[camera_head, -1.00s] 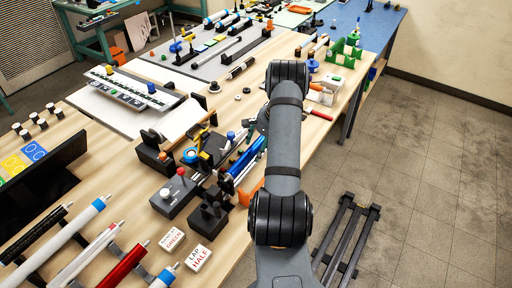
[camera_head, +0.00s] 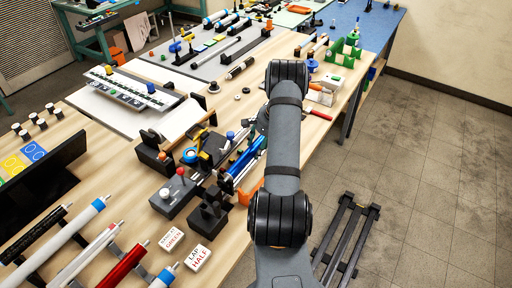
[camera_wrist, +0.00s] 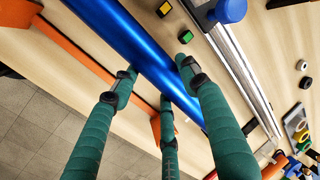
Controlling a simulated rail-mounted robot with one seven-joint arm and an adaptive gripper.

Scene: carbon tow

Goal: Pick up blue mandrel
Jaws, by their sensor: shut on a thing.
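The blue mandrel (camera_wrist: 125,35) is a long shiny blue cylinder that runs diagonally across the wrist view. My gripper (camera_wrist: 158,76) has green fingers, which are shut on the mandrel from both sides around its middle. In the head view the blue mandrel (camera_head: 243,164) lies near the table's front edge, left of my arm. My arm hides part of it and the gripper there. I cannot tell whether the mandrel is clear of its supports.
Orange strips (camera_wrist: 75,45) and a metal rail with a blue knob (camera_wrist: 231,10) flank the mandrel. A black fixture (camera_head: 209,212) stands close to its near end. Other rollers (camera_head: 60,238) lie at the lower left.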

